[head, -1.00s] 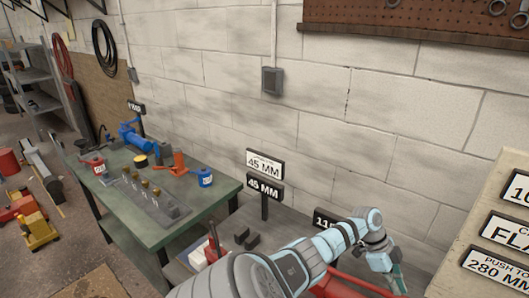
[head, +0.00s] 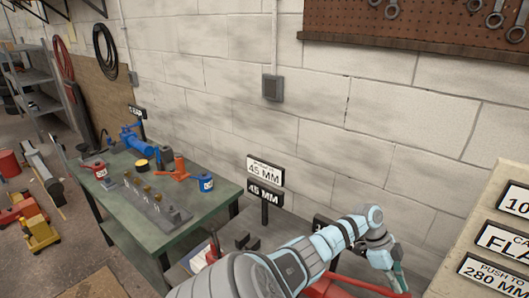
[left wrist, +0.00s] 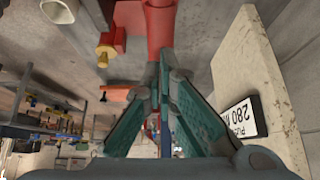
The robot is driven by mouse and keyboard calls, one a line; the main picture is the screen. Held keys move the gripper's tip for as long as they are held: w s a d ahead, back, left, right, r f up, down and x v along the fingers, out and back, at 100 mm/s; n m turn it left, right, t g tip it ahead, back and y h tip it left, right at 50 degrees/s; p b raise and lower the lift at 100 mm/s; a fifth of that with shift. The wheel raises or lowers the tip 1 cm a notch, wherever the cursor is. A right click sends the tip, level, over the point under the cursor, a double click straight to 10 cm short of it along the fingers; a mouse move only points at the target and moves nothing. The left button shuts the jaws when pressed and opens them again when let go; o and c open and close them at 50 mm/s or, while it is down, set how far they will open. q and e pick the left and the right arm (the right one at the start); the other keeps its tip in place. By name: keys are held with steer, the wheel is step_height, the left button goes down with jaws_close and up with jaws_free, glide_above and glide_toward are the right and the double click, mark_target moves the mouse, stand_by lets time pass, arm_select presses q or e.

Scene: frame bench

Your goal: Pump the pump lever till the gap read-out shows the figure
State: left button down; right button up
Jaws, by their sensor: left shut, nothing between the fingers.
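My left gripper (head: 400,284) is at the lower right of the head view, low beside the red equipment (head: 328,288) that my arm partly covers. In the left wrist view the left gripper's teal fingers (left wrist: 160,75) are shut and empty, with their tips close to a red cylindrical part (left wrist: 160,25). Whether they touch it, and whether it is the pump lever, I cannot tell. A white sign (head: 265,171) reads 45 MM above a black-framed plate (head: 265,194) also reading 45 MM. Another black plate (head: 322,221) is mostly hidden by my arm. My right gripper is not in view.
A green bench (head: 150,232) at left carries a blue tool (head: 145,143), red and blue cans and a grey block with several pegs. A pale panel (head: 480,235) with label plates stands at right, one reading 280 MM. The block wall is behind.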

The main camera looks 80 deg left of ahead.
arm_select(q)
steer(key=shift+f, duration=0.15)
stand_by(0.7)
step_height(320, 180, down, 8)
steer(key=b, duration=0.6)
steer(key=shift+w+d, duration=0.1)
step_height(320, 180, up, 6)
steer(key=p, duration=0.6)
step_height(320, 180, up, 2)
steer(key=shift+r, duration=0.1)
